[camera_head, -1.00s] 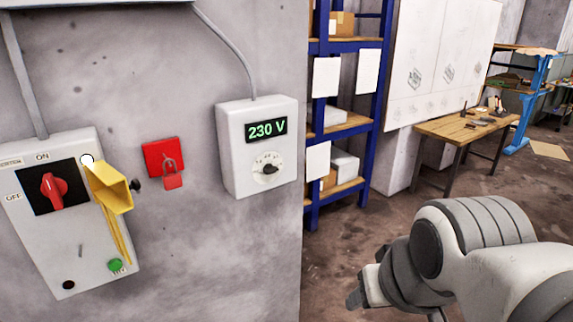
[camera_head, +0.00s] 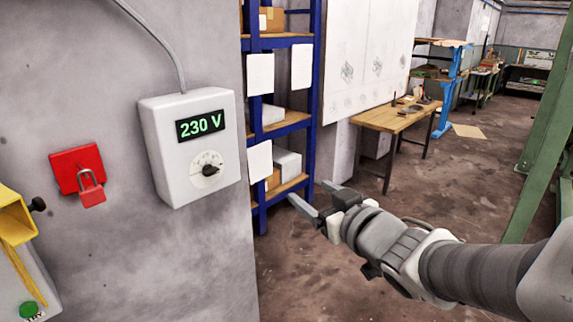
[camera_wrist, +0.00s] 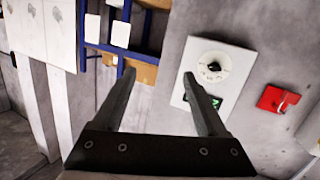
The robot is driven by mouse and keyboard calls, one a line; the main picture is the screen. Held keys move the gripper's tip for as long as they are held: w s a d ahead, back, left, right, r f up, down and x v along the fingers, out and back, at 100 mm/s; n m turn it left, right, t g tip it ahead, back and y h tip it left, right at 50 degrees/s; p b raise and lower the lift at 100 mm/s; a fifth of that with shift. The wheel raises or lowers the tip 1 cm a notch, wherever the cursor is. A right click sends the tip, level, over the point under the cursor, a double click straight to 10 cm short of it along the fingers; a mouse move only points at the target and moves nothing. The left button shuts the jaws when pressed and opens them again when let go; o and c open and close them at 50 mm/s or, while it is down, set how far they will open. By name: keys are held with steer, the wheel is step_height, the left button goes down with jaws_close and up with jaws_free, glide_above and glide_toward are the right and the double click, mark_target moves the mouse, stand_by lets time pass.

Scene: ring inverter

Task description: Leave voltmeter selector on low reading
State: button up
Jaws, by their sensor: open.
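The voltmeter (camera_head: 165,163) is a white box on the grey wall, with a green display (camera_head: 201,125) reading 230 V. Below the display is a round white dial with a black selector knob (camera_head: 209,170). In the wrist view the voltmeter (camera_wrist: 186,78) appears upside down, right of centre, with its knob (camera_wrist: 213,67) above the display. My gripper (camera_head: 309,197) is open and empty, to the right of the voltmeter and apart from it. In the wrist view my gripper's two fingers (camera_wrist: 160,78) are spread, the right one overlapping part of the voltmeter and its display.
A red plate with a padlock (camera_head: 91,190) hangs left of the voltmeter. A grey switch box with a yellow part (camera_head: 14,218) is at the left edge. Blue shelving (camera_head: 315,90) and a wooden table (camera_head: 390,119) stand behind. Open floor lies at right.

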mark_target(214, 173)
steer(key=s+a+n+g+y, duration=0.2)
steer(key=s+a+n+y, duration=0.1)
steer(key=a+y, duration=0.35)
steer(key=shift+g, duration=0.3)
steer(key=x, duration=0.5)
steer(key=b+x, duration=0.1)
steer(key=x, duration=0.5)
steer(key=f+x, duration=0.1)
steer(key=x, duration=0.5)
steer(key=shift+a, duration=0.25)
jaws_close()
